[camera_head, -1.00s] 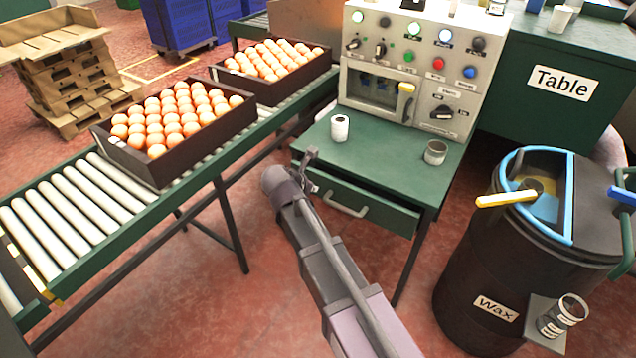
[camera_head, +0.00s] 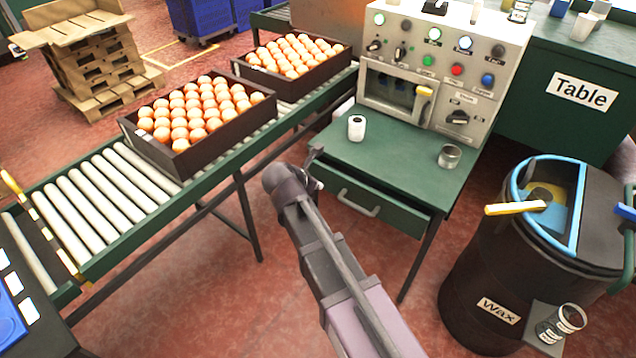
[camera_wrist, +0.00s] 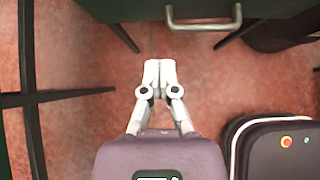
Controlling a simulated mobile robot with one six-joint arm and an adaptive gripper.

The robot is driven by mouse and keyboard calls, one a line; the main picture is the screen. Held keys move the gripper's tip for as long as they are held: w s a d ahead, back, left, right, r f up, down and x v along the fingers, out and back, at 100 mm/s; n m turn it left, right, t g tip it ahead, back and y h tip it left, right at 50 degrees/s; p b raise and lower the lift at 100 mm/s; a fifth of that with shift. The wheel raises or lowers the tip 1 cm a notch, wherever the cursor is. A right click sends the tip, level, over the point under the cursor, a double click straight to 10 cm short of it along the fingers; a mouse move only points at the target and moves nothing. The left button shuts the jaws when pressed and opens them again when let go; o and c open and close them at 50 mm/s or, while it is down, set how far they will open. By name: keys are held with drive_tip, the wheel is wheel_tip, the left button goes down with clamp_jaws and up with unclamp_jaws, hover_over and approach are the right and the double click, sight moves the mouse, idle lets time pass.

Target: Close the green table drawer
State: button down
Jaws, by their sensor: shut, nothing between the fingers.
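The green drawer (camera_head: 400,212) sits under the top of the small green table (camera_head: 400,160). Its front appears to stand out a little from the table, with a dark gap along its top edge. It has a grey bar handle (camera_head: 358,203), which also shows at the top of the wrist view (camera_wrist: 205,25). My gripper (camera_head: 316,153) is in front of the drawer's left end in the head view, and my arm hides part of that end. In the wrist view my gripper (camera_wrist: 160,66) is shut and empty, short of the handle and apart from it.
A white cup (camera_head: 356,128) and a glass jar (camera_head: 449,156) stand on the table, before a control panel (camera_head: 440,70). A black wax barrel (camera_head: 500,260) stands on the right.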

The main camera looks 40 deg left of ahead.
drive_tip(key=c, duration=0.6)
unclamp_jaws()
drive_tip(key=shift+f, duration=0.15)
drive_tip(key=m+b, duration=0.1)
drive_tip(key=d+f+m+b, duration=0.1)
drive_tip(key=shift+s+f+t+b, duration=0.15)
drive_tip(key=shift+f+t+b, duration=0.1)
drive_tip(key=shift+t+b, duration=0.05)
drive_tip(key=m+t+b, duration=0.6)
drive_tip(key=m+b, duration=1)
drive_tip(key=b, duration=0.1)
approach(353, 207)
drive_tip(key=f+v, duration=0.1)
drive_tip(key=v, duration=0.2)
drive_tip(key=shift+s+r, duration=0.1)
drive_tip(key=shift+r, duration=0.4)
drive_tip(key=shift+w, duration=0.2)
drive_tip(key=shift+b+x, duration=1.25)
drive_tip(key=shift+x, duration=5.5)
drive_tip(key=shift+d, duration=0.1)
